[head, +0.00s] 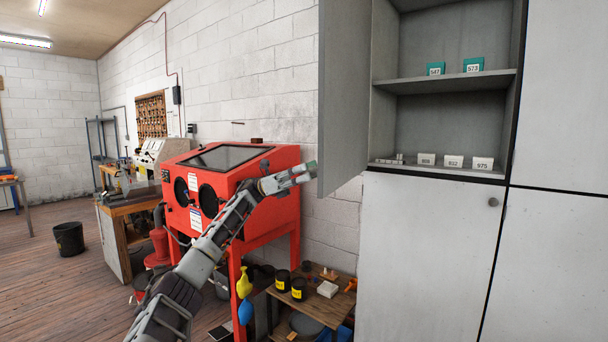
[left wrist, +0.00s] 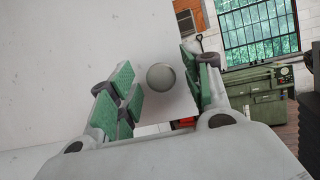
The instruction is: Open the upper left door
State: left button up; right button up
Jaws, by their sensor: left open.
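The upper left door (head: 343,95) of the grey cabinet stands swung open to the left, its edge towards me, and the shelves behind it show. My left gripper (head: 309,171) is at the door's outer side near its lower left corner. In the left wrist view, the round grey knob (left wrist: 160,76) on the door panel (left wrist: 60,60) sits between the spread green-padded fingers of the left gripper (left wrist: 166,92). The fingers are open, with a visible gap on both sides of the knob. The knob is hidden in the head view. My right gripper is not in view.
Small numbered boxes (head: 454,161) stand on the cabinet shelves. The lower left door (head: 425,250) is shut. A red blasting cabinet (head: 270,200) stands behind my left arm. A low wooden bench (head: 320,308) with jars is below. A green machine (left wrist: 262,100) shows in the left wrist view.

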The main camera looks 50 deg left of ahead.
pick_arm(q)
jog(key=shift+a+f, duration=0.1)
jog(key=shift+a, duration=0.05)
jog(key=v, duration=1.1)
jog(key=shift+a, duration=0.25)
jog(key=shift+s+f, duration=0.1)
jog(key=shift+s, duration=0.1)
dwell(0.5)
dwell(0.4)
